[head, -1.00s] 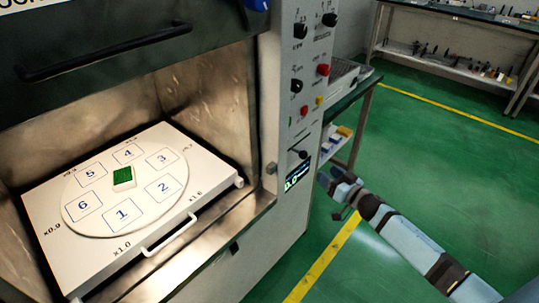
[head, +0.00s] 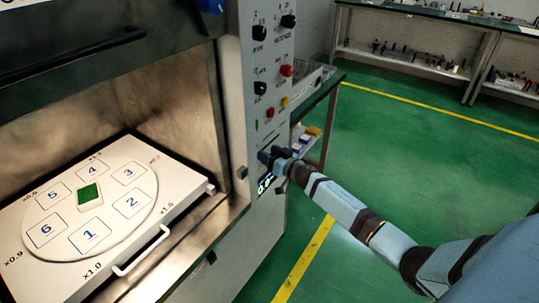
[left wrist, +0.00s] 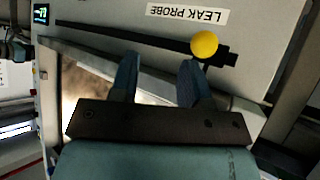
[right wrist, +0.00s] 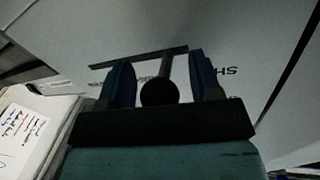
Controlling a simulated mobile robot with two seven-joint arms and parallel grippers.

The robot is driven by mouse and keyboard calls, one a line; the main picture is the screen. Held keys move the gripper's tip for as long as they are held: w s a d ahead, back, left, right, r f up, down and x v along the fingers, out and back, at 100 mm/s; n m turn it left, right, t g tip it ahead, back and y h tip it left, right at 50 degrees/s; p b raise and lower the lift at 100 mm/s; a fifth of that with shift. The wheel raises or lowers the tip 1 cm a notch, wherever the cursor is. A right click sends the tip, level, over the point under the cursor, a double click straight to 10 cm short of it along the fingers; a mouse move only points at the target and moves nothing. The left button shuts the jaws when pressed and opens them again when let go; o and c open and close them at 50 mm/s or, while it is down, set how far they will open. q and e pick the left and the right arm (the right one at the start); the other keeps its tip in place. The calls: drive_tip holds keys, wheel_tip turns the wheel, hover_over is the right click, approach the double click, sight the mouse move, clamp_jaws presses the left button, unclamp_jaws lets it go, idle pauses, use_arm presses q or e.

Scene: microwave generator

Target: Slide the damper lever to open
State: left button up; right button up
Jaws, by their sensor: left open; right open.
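The damper lever shows in the right wrist view as a dark round knob (right wrist: 160,92) on a short stem, below a dark slot (right wrist: 140,57) in the grey panel. The letters "SH" are readable beside it. My right gripper (right wrist: 153,78) is open, with one finger on each side of the knob; I cannot tell whether either touches it. In the head view my right gripper (head: 272,155) is at the lower control panel and covers the lever. My left gripper (left wrist: 158,70) is open and empty, near a grey face labelled "LEAK PROBE".
A yellow ball (left wrist: 204,44) on a dark bar is close to my left gripper's finger. Knobs and a red button (head: 286,70) sit on the panel above my right gripper. The open chamber holds a white tray (head: 190,199). Green floor (head: 400,160) is free at right.

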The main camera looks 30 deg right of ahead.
sight(279, 134)
use_arm(q)
drive_tip(key=shift+d, duration=0.2)
use_arm(e)
clamp_jaws()
drive_tip(key=w+d, duration=0.1)
drive_tip(key=d, duration=0.2)
drive_tip(key=w+d, duration=0.1)
drive_tip(key=d, duration=0.2)
drive_tip(key=w+d, duration=0.1)
drive_tip(key=d, duration=0.1)
drive_tip(key=shift+w+d, duration=0.35)
drive_tip(key=shift+d, duration=0.05)
drive_tip(key=shift+w+d, duration=0.15)
drive_tip(key=shift+d, duration=0.2)
use_arm(q)
drive_tip(key=shift+r, duration=0.1)
use_arm(e)
drive_tip(key=shift+d+r, duration=0.15)
drive_tip(key=shift+r, duration=0.1)
unclamp_jaws()
drive_tip(key=shift+f, duration=0.15)
use_arm(q)
drive_tip(key=shift+a+f, duration=0.1)
drive_tip(key=shift+f, duration=0.1)
drive_tip(key=shift+f, duration=0.1)
